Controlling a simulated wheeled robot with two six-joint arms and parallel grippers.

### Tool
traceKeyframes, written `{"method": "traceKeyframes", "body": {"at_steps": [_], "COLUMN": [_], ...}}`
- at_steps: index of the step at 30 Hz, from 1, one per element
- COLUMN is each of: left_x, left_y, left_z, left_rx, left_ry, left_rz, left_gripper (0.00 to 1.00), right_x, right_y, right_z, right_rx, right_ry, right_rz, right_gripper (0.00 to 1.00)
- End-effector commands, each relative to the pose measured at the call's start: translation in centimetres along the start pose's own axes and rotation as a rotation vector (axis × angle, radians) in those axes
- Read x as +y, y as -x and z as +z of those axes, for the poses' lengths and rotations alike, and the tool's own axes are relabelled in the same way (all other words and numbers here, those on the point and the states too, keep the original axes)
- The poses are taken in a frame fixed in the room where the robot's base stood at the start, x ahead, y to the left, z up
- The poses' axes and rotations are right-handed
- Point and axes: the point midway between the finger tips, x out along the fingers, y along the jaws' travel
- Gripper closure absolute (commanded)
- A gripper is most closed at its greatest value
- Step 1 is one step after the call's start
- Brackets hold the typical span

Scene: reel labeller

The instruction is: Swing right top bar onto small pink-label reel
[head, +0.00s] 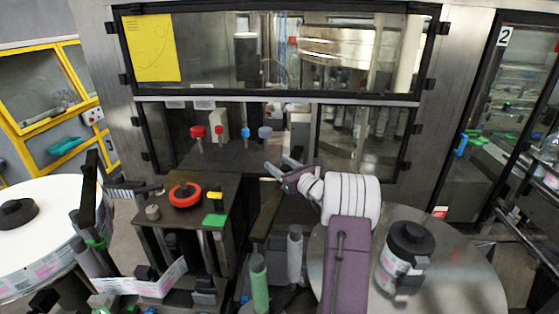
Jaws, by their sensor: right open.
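The small pink-label reel (391,272) sits on the round grey plate (455,285) at the right, with a black hub (411,238) on top. The right top bar (266,212) looks to be the dark bar left of that plate, swung away from the reel and pointing to the back. My right gripper (278,166) is open and empty, just beyond the far end of this bar. Whether it touches the bar cannot be told. My right arm hides part of the plate's left side. My left gripper is not in view.
A large white reel (35,235) stands at the left, with another dark bar (89,190) beside it. A dark box with a red-orange knob (185,195) stands in the middle. Behind are red and blue knobs (197,132) and a windowed cabinet. A green-and-grey roller (258,275) stands in front.

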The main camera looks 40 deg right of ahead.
Motion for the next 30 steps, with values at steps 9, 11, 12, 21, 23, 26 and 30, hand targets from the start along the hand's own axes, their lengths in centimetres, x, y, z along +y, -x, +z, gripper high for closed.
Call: {"method": "traceKeyframes", "body": {"at_steps": [9, 11, 12, 21, 23, 26, 30], "left_x": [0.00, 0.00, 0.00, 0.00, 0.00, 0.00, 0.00], "left_y": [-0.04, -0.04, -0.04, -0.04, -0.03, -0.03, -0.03], "left_z": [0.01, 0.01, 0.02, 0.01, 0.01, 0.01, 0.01], "left_rx": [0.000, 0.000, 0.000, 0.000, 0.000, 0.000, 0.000], "left_ry": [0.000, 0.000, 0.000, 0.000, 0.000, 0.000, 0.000], "left_rz": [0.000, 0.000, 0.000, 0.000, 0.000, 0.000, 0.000], "left_gripper": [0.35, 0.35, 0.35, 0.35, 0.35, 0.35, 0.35], "right_x": [-0.03, -0.01, 0.00, 0.04, 0.05, 0.06, 0.08], "right_y": [-0.06, -0.06, -0.06, -0.07, -0.08, -0.08, -0.09], "right_z": [-0.07, -0.06, -0.06, -0.07, -0.07, -0.07, -0.07], "right_rx": [0.000, 0.000, 0.000, 0.000, 0.000, 0.000, 0.000], "right_ry": [0.001, 0.001, 0.001, 0.001, 0.001, 0.001, 0.001], "right_rz": [0.000, 0.000, 0.000, 0.001, 0.002, 0.002, 0.002], "right_gripper": [0.72, 0.88, 0.99, 1.00, 1.00, 1.00, 1.00]}}
